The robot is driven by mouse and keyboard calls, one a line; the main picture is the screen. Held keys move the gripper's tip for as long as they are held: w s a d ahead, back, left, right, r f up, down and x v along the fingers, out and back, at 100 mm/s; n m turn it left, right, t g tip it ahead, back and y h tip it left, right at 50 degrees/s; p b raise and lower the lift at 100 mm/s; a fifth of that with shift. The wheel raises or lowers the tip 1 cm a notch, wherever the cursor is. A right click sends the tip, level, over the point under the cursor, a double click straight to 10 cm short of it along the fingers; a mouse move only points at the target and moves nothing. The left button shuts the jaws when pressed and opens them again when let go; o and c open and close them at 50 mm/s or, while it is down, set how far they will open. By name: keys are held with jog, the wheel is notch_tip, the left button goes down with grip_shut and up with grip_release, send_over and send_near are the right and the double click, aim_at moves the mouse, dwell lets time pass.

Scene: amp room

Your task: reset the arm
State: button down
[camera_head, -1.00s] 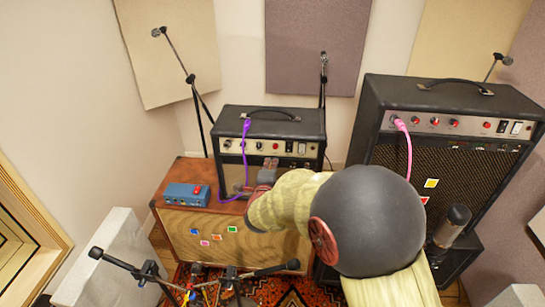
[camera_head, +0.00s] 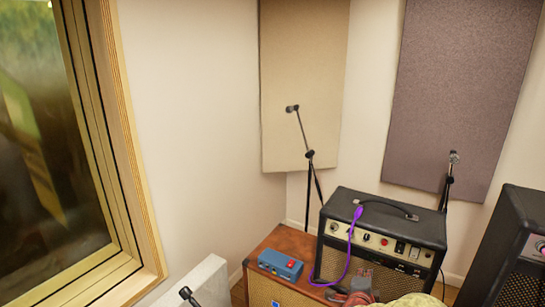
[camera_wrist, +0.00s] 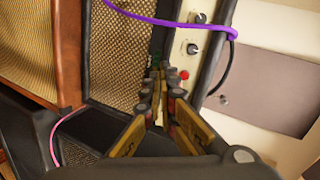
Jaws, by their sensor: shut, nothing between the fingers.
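My gripper (camera_head: 360,282) shows at the bottom of the head view, in front of the small black amp (camera_head: 340,207). Part of my arm is cut off by the lower edge. In the wrist view my gripper (camera_wrist: 158,82) has its fingers together with nothing between them. The fingers point toward the amp's dark grille (camera_wrist: 125,55) and its pale control panel with knobs and a red light. I cannot tell whether they touch it.
A purple cable (camera_head: 348,250) hangs from the small amp. A blue pedal box (camera_head: 280,264) sits on a brown cabinet (camera_head: 262,250). Microphone stands (camera_head: 311,170) rise behind. A larger black amp (camera_head: 520,240) stands at right. A window (camera_head: 60,150) is at left.

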jog(key=s+a+f+n+g+y, duration=0.2)
jog(key=s+a+f+n+y, duration=0.15)
jog(key=a+f+n, duration=0.2)
jog(key=s+a+r+n+g+y, duration=0.1)
jog(key=s+a+n+g+y, duration=0.25)
jog(key=s+a+n, duration=0.4)
jog(key=s+r+n, duration=0.4)
jog(key=s+r, duration=0.4)
jog(key=s, duration=0.3)
jog(key=s+r+n+g, duration=0.1)
jog(key=s+r+n, duration=0.3)
jog(key=s+r, duration=0.5)
jog(key=shift+s+d+h, duration=0.15)
jog(key=shift+s+h, duration=0.15)
jog(key=shift+s, duration=0.65)
